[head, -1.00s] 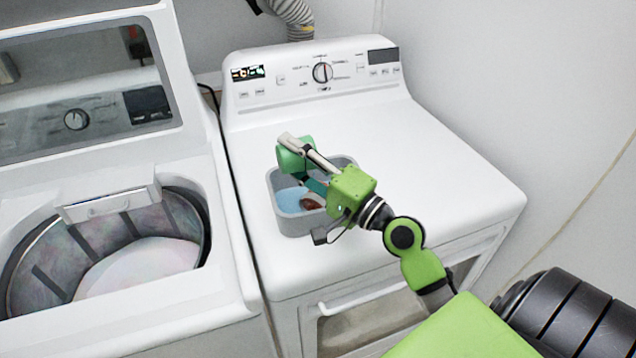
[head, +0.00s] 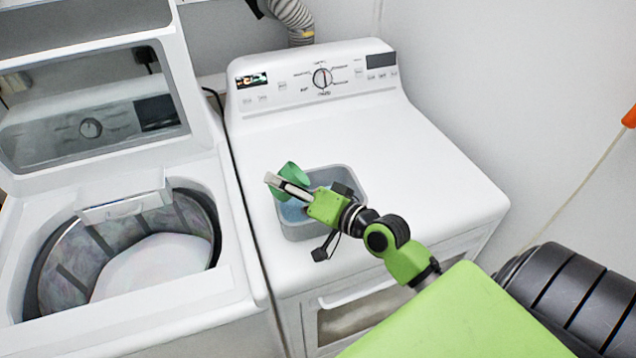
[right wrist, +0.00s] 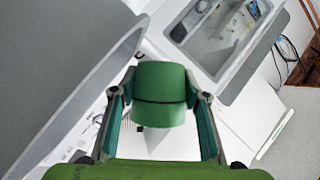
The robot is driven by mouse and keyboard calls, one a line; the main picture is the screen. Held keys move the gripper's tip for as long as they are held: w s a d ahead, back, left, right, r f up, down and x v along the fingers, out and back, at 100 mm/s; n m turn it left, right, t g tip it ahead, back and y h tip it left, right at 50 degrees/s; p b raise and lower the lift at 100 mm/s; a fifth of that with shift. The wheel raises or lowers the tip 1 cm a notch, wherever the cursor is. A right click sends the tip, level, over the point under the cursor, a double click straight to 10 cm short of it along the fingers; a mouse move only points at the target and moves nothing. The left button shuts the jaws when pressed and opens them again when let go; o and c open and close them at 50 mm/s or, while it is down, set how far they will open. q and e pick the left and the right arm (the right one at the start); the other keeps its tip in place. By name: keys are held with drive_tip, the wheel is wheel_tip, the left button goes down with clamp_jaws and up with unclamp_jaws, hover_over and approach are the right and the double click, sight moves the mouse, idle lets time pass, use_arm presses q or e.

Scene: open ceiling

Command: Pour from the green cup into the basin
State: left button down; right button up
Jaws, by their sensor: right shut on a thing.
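The green cup (head: 294,174) is held above the left part of the grey basin (head: 305,231) on top of the right-hand white machine. My right gripper (head: 282,184) is shut on the cup, with one finger on each side, as the right wrist view shows (right wrist: 160,92). The cup is tilted in the head view. I cannot see inside it or tell whether anything is flowing out. Something blue (head: 292,212) shows inside the basin; my gripper and arm hide part of the inside. My left gripper is not in view.
An open top-loading washer (head: 228,272) stands at the left, with a gap between the machines. The dryer's control panel (head: 290,88) rises behind the basin. The white dryer top (head: 430,165) is clear to the right.

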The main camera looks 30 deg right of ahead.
sight(275, 191)
drive_tip(key=shift+w+a+r+n+g+h+p, duration=0.15)
drive_tip(key=shift+n+g+h+p, duration=0.2)
drive_tip(key=shift+p, duration=0.9)
drive_tip(key=shift+s+a+r+n+g+h+p, duration=0.1)
drive_tip(key=shift+n+p, duration=0.35)
drive_tip(key=shift+p, duration=0.85)
drive_tip(key=shift+w+a+r+n+g+h+p, duration=0.15)
drive_tip(key=shift+n+g+h+p, duration=0.2)
drive_tip(key=shift+p, duration=0.9)
drive_tip(key=shift+s+a+f+n+p, duration=0.1)
drive_tip(key=shift+a+f+n+p, duration=0.1)
drive_tip(key=shift+f+n+p, duration=0.15)
drive_tip(key=shift+a+f, duration=0.3)
drive_tip(key=shift+w+a+r+n+g+h+b, duration=0.3)
drive_tip(key=shift+a+n+h, duration=0.2)
drive_tip(key=shift+n, duration=0.1)
drive_tip(key=shift+a, duration=0.2)
drive_tip(key=shift+w+a+n+g+h, duration=0.1)
drive_tip(key=shift+a+n+g+h, duration=0.5)
drive_tip(key=shift+a+n+h, duration=0.45)
